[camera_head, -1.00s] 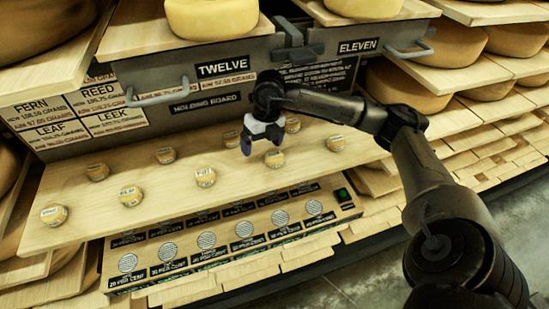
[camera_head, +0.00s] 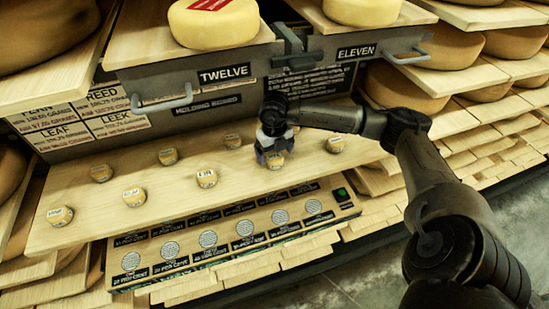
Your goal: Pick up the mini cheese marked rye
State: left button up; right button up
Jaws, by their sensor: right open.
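Several mini cheeses, small round wheels with short labels on top, stand spread over the pale wooden board (camera_head: 250,182). The labels are too small to read surely, so I cannot tell which is marked rye. My right gripper (camera_head: 273,153) points down, open, at one mini cheese (camera_head: 274,161). This cheese shows at its fingertips; I cannot tell whether they touch it. Other mini cheeses stand to the left (camera_head: 206,179), behind left (camera_head: 232,141) and to the right (camera_head: 335,145). More stand at the board's left (camera_head: 134,197). My left gripper is not in view.
A grey panel with handles, marked TWELVE (camera_head: 224,74) and ELEVEN (camera_head: 357,52), rises behind the board. A row of round discs with percent labels (camera_head: 208,240) lies in front. Large cheese wheels (camera_head: 213,22) sit on shelves above and to the right.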

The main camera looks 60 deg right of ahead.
aim_at(275, 156)
jog(key=shift+f+p, duration=0.65)
jog(key=shift+f, duration=1.45)
jog(key=shift+c, duration=0.2)
jog(key=c, duration=1)
jog(key=shift+r, duration=0.1)
